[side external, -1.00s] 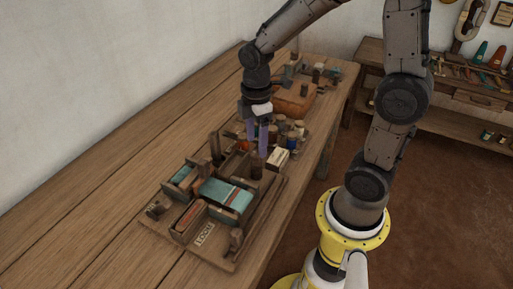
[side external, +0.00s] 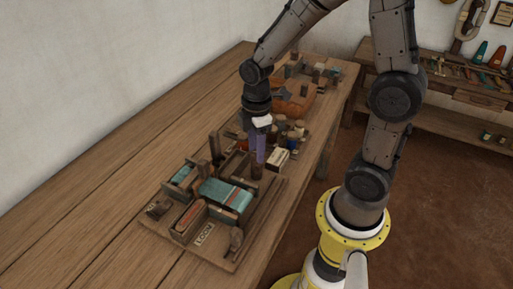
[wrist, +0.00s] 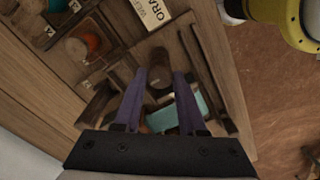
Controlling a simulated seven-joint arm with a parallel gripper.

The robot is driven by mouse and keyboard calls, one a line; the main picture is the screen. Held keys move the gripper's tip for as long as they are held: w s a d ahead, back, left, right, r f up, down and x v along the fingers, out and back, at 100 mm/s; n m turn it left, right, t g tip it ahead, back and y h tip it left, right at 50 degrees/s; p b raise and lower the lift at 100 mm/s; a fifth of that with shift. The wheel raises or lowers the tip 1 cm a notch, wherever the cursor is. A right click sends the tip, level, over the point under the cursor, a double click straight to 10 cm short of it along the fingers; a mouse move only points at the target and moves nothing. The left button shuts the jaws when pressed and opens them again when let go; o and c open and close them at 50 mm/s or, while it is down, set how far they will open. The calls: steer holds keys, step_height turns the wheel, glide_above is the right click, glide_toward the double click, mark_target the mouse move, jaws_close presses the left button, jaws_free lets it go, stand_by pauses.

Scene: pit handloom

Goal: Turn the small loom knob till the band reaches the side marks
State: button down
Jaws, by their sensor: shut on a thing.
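The small loom knob (side external: 257,172), a dark brown upright cylinder, stands at the loom's back right corner. My gripper (side external: 258,162) points down over it, and its purple fingers are shut on the knob. In the wrist view the knob (wrist: 160,74) sits between the two fingertips (wrist: 160,80). I cannot make out the side marks.
A white labelled block (side external: 278,159) stands close behind the knob. Several spools (side external: 298,130) sit on a board beyond it. An orange-brown box (side external: 293,104) is farther back. The table's left side (side external: 130,170) is bare.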

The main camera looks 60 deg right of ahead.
steer(key=shift+m, duration=0.3)
steer(key=m, duration=0.3)
steer(key=shift+r, duration=0.1)
steer(key=shift+m, duration=1.9)
steer(key=shift+c, duration=2.4)
jaws_free()
